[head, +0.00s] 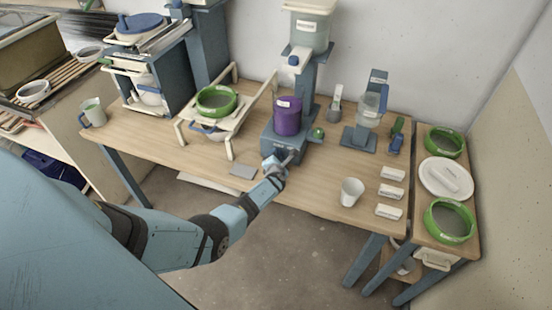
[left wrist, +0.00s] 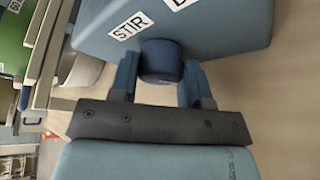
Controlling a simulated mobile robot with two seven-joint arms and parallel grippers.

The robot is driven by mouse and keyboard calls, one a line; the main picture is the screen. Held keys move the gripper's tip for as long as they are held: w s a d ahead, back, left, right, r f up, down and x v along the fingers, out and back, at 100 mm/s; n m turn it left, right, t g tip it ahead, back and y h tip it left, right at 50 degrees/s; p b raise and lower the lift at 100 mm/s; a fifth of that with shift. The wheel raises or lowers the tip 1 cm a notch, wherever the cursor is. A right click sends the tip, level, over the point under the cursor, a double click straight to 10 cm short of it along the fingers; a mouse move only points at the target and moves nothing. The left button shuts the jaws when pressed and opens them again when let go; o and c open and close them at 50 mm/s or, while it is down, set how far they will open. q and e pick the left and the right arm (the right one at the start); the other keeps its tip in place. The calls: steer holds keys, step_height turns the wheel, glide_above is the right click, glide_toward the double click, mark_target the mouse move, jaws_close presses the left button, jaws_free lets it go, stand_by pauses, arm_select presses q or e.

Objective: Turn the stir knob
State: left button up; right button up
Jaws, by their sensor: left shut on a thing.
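The stir knob (left wrist: 160,60) is a dark blue round knob on the front of a blue-grey machine (left wrist: 235,25), under a label reading STIR. My left gripper (left wrist: 160,78) has one finger on each side of it and is shut on it. In the head view my left gripper (head: 279,164) reaches the front of the machine's base (head: 285,146), and the knob is hidden there. A purple bucket (head: 287,117) stands on that base below a clear hopper (head: 309,32). My right gripper is not in view.
A rack with a green bowl (head: 216,100) stands left of the machine. A green knob (head: 318,132) is on its right. A white cup (head: 351,192) and several white blocks (head: 392,174) lie further right. The table front (head: 310,190) near the cup is partly clear.

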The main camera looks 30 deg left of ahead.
arm_select(q)
steer(key=shift+m+y, duration=0.3)
steer(key=shift+m, duration=0.1)
stand_by(0.3)
steer(key=o, duration=0.9)
